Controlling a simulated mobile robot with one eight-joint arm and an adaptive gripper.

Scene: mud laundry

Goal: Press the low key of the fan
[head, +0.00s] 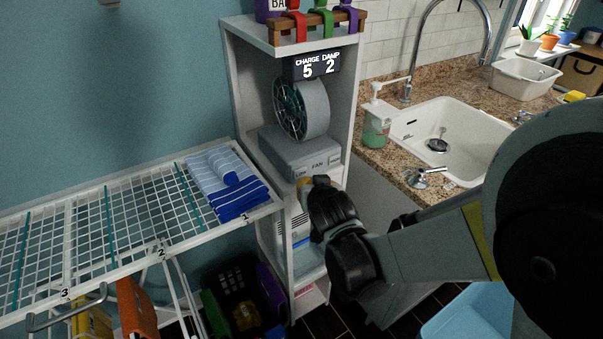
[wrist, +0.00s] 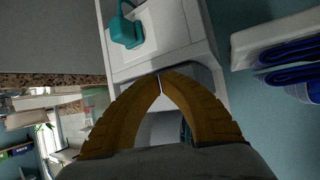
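The fan (head: 301,109), a grey round housing with a dark grille, stands on a grey base (head: 300,150) in the shelf unit in the head view. The base's front face is marked "Low" at its left and "FAN" in the middle, with another label at the right. My gripper (head: 304,184) is just below and in front of the "Low" end of the base. In the wrist view my gripper's yellow-brown fingers (wrist: 160,76) meet at the tips with nothing between them. The low key itself is not clearly visible, and I cannot tell whether the fingertips touch the base.
The white shelf unit (head: 240,95) encloses the fan, with a "CHARGE 5 DAMP 2" display (head: 316,66) above it. A wire drying rack (head: 95,235) with folded blue towels (head: 228,183) is at left. A soap bottle (head: 377,125) and sink (head: 440,140) are at right.

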